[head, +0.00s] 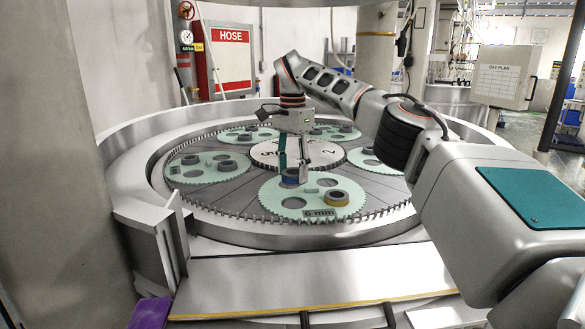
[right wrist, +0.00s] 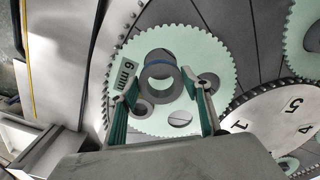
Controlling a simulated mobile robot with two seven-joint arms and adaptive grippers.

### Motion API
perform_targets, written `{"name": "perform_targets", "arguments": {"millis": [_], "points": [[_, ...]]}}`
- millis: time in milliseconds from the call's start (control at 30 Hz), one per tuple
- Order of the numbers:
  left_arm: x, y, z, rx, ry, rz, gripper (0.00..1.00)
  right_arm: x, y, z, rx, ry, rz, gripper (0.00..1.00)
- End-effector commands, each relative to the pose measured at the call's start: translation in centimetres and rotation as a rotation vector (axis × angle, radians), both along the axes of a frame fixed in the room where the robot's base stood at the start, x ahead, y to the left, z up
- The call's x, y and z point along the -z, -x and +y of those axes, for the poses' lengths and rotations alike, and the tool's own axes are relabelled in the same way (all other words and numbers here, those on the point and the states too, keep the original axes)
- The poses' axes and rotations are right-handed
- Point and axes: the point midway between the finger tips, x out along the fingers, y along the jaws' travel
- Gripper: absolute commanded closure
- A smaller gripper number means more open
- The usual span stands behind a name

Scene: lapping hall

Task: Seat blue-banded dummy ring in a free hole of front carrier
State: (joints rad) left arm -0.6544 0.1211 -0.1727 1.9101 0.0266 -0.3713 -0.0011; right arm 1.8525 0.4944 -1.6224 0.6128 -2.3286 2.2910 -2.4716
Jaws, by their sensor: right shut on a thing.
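The front carrier (head: 268,195) is a pale green toothed disc labelled 6 mm; it fills the middle of the right wrist view (right wrist: 215,55). My right gripper (head: 292,178) is shut on the blue-banded dummy ring (head: 290,180), a grey ring over the carrier's back left part. In the right wrist view the ring (right wrist: 160,90) lies between the fingertips, its blue band at the upper edge. I cannot tell whether it touches the carrier. Open holes show at the carrier's front left (head: 294,203) and back right (head: 327,183). My left gripper is not in view.
A yellow-banded ring (head: 336,199) sits on the carrier's right side near the label. Other green carriers with grey rings (head: 205,168) stand around the numbered centre disc (head: 265,153). A raised grey rim (head: 240,232) and a flat front ledge (head: 300,283) lie nearer me.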

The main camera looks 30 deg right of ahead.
Motion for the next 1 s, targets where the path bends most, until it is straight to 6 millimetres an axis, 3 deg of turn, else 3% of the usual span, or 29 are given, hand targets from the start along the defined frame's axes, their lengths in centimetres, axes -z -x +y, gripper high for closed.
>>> {"name": "perform_targets", "arguments": {"millis": [267, 1000], "points": [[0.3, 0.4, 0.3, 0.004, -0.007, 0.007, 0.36, -0.2, 0.0, 0.1, -0.002, -0.003, -0.006, 0.88], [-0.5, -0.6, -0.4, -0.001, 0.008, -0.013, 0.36, 5.2, 0.0, 0.1, -0.001, -0.005, -0.003, 0.88]]}}
